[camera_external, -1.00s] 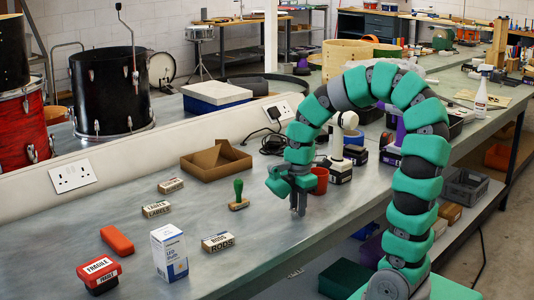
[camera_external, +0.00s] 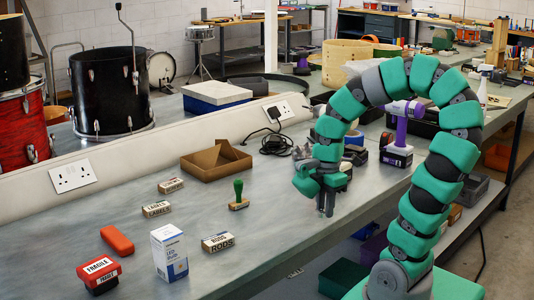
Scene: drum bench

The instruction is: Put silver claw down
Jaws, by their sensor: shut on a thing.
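My gripper (camera_external: 326,207) is near the right edge of the bench, pointing down with its dark fingers close together. It is shut on the silver claw, which is too small and too much like the fingers in colour to make out apart from them. I cannot tell whether the fingertips or the claw touch the bench (camera_external: 265,232).
Left of my gripper are a green-handled stamp (camera_external: 239,196), a RODS box (camera_external: 217,242), a LED bulb box (camera_external: 169,252) and a red FRAGILE stamp (camera_external: 99,274). An open cardboard tray (camera_external: 216,163) lies behind. A purple drill (camera_external: 398,130) stands to the right. The bench's front-middle is clear.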

